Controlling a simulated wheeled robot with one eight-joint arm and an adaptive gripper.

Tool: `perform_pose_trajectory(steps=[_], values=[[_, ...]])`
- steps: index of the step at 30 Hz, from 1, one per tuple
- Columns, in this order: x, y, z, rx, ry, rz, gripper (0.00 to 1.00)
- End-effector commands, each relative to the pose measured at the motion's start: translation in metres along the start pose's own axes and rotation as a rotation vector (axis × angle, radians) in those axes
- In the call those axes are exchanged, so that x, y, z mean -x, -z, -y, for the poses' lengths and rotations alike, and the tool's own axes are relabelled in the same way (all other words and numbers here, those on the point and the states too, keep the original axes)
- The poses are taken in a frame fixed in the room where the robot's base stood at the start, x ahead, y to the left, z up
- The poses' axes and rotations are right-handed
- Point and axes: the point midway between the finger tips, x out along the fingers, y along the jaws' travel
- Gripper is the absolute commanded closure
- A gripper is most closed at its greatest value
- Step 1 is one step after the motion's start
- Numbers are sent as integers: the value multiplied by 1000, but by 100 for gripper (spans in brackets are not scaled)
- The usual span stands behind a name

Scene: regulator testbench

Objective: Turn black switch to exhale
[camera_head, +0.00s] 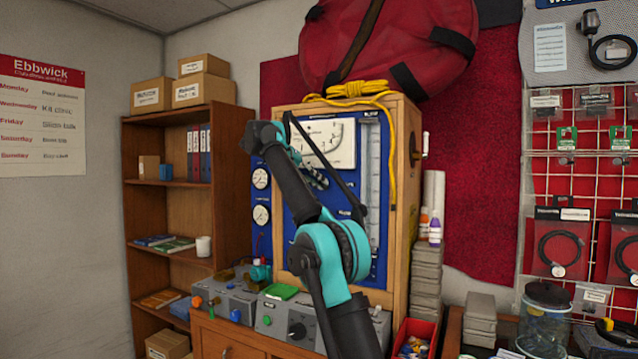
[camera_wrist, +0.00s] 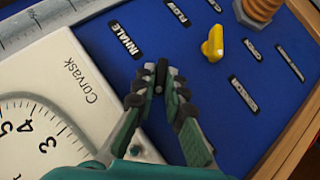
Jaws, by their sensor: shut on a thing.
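The black switch (camera_wrist: 162,73) stands on the blue panel (camera_wrist: 100,25) in the wrist view. The green-and-black fingers of my gripper (camera_wrist: 158,90) are closed around it, one on each side. A label reading INHALE (camera_wrist: 125,39) lies just above and left of the switch. No label that I can read as exhale shows, and the fingers hide part of the panel below the switch. In the head view my arm reaches up to the blue panel (camera_head: 293,235) in its wooden frame and hides the switch.
A yellow switch (camera_wrist: 213,44) is right of my fingers, with a FLOW label (camera_wrist: 177,12) above left. A white Corvask gauge (camera_wrist: 45,95) is close on the left. A coppery ribbed fitting (camera_wrist: 258,10) sits top right. Grey control boxes (camera_head: 285,320) stand below the panel.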

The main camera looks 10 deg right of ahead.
Motion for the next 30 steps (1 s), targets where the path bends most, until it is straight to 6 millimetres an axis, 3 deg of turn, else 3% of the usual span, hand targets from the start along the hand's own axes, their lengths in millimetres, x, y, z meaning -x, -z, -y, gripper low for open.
perform_pose_trajectory(steps=[18,19,23,30], values=[[0,-1,1,29,-27,3,100],[0,-1,1,29,-27,3,87],[0,-1,1,29,-27,2,70],[0,0,1,29,-28,1,68]])
